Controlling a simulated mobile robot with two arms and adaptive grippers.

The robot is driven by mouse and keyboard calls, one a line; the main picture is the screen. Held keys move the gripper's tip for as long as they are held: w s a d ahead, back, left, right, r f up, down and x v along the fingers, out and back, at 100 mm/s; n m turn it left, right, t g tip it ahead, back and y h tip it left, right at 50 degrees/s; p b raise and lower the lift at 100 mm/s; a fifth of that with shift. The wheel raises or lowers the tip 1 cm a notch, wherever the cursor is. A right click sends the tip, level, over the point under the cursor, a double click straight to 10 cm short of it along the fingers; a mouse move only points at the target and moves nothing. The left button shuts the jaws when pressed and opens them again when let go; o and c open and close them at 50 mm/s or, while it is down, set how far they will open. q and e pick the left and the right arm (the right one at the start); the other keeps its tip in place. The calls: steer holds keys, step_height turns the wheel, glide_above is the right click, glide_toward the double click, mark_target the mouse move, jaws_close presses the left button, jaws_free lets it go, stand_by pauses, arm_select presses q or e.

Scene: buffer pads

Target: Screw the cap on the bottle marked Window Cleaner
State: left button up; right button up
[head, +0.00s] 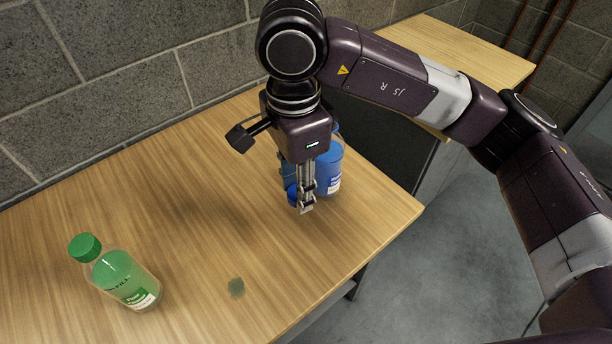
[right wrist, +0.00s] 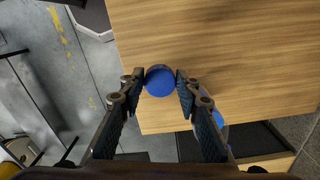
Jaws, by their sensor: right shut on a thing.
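My right gripper (head: 303,203) is shut on a blue cap (right wrist: 159,81). The cap sits between its fingertips in the right wrist view, and its blue edge shows beside the fingers in the head view (head: 293,194). A blue bottle (head: 329,168) stands on the table just behind the gripper, partly hidden by it. Its white label shows only in part and I cannot read it; its mouth is hidden. The bottle also shows partly behind a finger in the right wrist view (right wrist: 217,115). The cap is apart from the bottle's top. My left gripper is not in view.
A block wall (head: 120,70) runs behind. The middle of the table is clear.

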steer(key=s+d+f+n, duration=0.2)
steer(key=d+n, duration=0.4)
steer(key=d, duration=0.3)
steer(key=s+d+f+n, duration=0.2)
steer(key=d+f+n, duration=0.1)
steer(key=d+n, duration=0.4)
steer(key=shift+d+f, duration=0.35)
steer(key=shift+d, duration=0.85)
steer(key=shift+a, duration=0.1)
